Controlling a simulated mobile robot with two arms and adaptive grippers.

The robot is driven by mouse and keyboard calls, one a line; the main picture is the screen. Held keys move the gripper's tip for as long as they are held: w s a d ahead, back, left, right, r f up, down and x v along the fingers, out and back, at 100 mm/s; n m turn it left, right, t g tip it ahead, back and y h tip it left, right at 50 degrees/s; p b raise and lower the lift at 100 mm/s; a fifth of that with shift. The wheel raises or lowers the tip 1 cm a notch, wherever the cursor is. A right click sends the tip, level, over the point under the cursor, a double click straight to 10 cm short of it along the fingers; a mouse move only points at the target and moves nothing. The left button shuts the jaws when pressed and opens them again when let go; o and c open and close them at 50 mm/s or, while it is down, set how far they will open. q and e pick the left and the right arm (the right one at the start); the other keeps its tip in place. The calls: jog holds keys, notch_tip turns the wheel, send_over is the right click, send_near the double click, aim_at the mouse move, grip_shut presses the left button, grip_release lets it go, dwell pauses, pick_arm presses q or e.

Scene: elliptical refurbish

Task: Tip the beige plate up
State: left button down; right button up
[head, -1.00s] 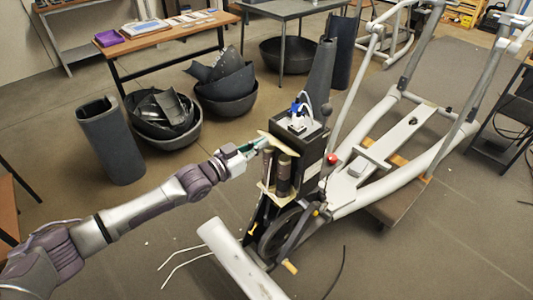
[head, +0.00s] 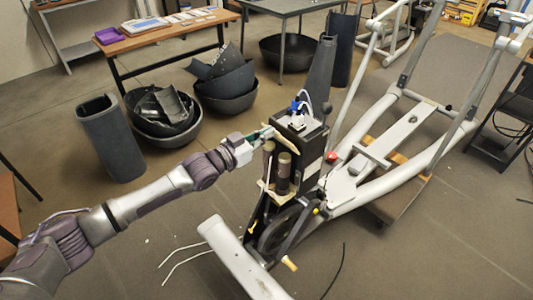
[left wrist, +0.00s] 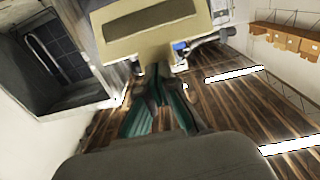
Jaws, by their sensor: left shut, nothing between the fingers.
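The beige plate (head: 286,139) is at the top of the elliptical's dark upright housing, above two dark cylinders (head: 283,170). It shows as a narrow slanted edge in the head view. In the left wrist view the beige plate (left wrist: 111,27) fills the top, with a dark slot across it. My left gripper (head: 266,132) is shut and empty, with its tips at the plate's upper left end. In the left wrist view its green-sided fingers (left wrist: 159,75) come together just below the plate; exact contact cannot be told. My right gripper is not in view.
A blue and white part (head: 298,107) sits on top of the black housing (head: 312,145). A red knob (head: 332,157) is to its right. Dark bins (head: 165,135) of scrap stand behind my arm. The floor at front left is clear apart from thin wires.

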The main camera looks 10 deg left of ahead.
pick_arm(q)
jog(key=shift+w+d+r, duration=0.3)
jog(key=shift+w+r, duration=0.05)
jog(key=shift+w, duration=0.05)
jog(key=shift+d, duration=0.1)
jog(key=shift+w+d+r+b, duration=0.25)
jog(key=shift+w+d, duration=0.2)
jog(key=shift+w, duration=0.15)
jog(key=shift+w+d+r+b, duration=0.2)
jog(key=shift+w+d, duration=0.2)
jog(key=shift+w, duration=0.15)
jog(key=p+v, duration=0.5)
jog(key=v, duration=0.5)
jog(key=shift+p, duration=0.4)
jog(key=shift+a, duration=0.1)
